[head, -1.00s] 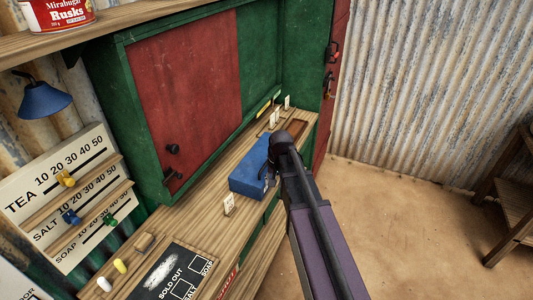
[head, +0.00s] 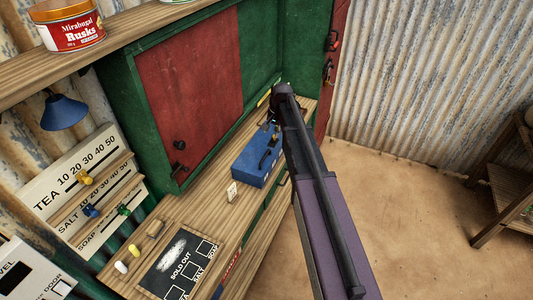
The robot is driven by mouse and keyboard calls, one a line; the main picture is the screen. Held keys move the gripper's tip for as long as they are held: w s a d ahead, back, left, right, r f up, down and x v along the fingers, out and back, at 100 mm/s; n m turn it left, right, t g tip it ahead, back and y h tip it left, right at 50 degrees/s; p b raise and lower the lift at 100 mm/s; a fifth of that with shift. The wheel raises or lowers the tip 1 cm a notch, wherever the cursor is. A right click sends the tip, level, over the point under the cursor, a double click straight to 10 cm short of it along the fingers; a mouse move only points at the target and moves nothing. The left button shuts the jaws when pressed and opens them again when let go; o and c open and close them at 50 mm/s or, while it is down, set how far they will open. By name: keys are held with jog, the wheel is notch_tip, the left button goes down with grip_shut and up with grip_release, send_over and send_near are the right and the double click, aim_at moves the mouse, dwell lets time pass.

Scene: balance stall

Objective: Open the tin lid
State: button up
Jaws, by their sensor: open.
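A blue box-shaped tin (head: 250,164) sits on the wooden counter in the head view, in front of the red and green cabinet. Its lid looks shut, with a dark handle-like part on top. My gripper (head: 272,126) is at the tin's far end, above or beside it. It is small and mostly hidden by my arm, and I cannot tell whether it touches the tin. A round red and white Rusks tin (head: 70,36) stands on the upper shelf at the top left.
The cabinet's red door (head: 195,85) rises behind.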

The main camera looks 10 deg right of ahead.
aim_at(266, 154)
jog(key=shift+f, duration=0.15)
jog(key=f+b, duration=0.4)
jog(key=w+a+f+b, duration=0.1)
jog(key=f+b, duration=0.4)
jog(key=a+f+b, duration=0.1)
jog(key=f+b, duration=0.3)
jog(key=shift+w+a+f, duration=0.1)
jog(key=shift+w+f, duration=0.05)
jog(key=shift+w, duration=0.1)
dwell(0.6)
dwell(0.4)
